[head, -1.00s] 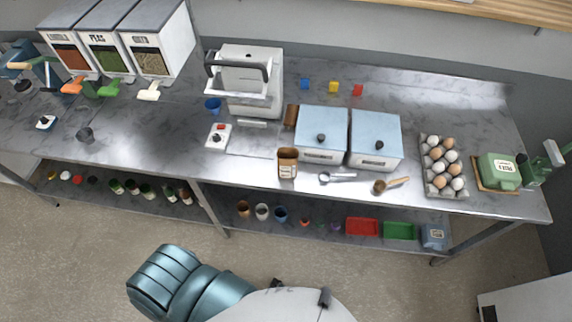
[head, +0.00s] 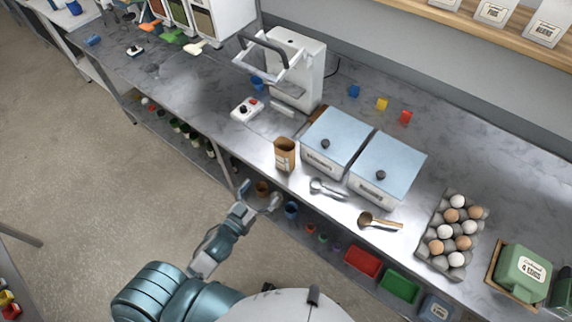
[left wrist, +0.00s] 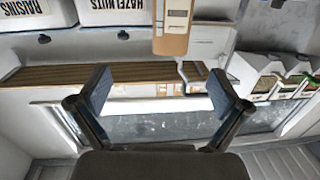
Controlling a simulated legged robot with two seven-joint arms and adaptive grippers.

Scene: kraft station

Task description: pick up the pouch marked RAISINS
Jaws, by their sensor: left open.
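A small brown kraft pouch (head: 285,154) stands upright at the front edge of the steel counter, left of two blue-lidded white bins. Its pale label is too small to read. In the left wrist view the pouch (left wrist: 172,32) shows upside down at the top centre, cut by the frame edge, beyond the fingertips. My left gripper (head: 260,195) is open and empty, in front of and below the pouch in the head view and apart from it. Its two blue finger pads (left wrist: 160,92) stand wide apart in the left wrist view. My right gripper is not in view.
The lidded bins (head: 335,142) show upside-down RAISINS and HAZELNUTS labels in the left wrist view. A metal scoop (head: 328,189) and wooden-handled scoop (head: 380,222) lie on the front edge. A white machine (head: 297,70) stands behind. A lower shelf holds cups and trays (head: 363,261).

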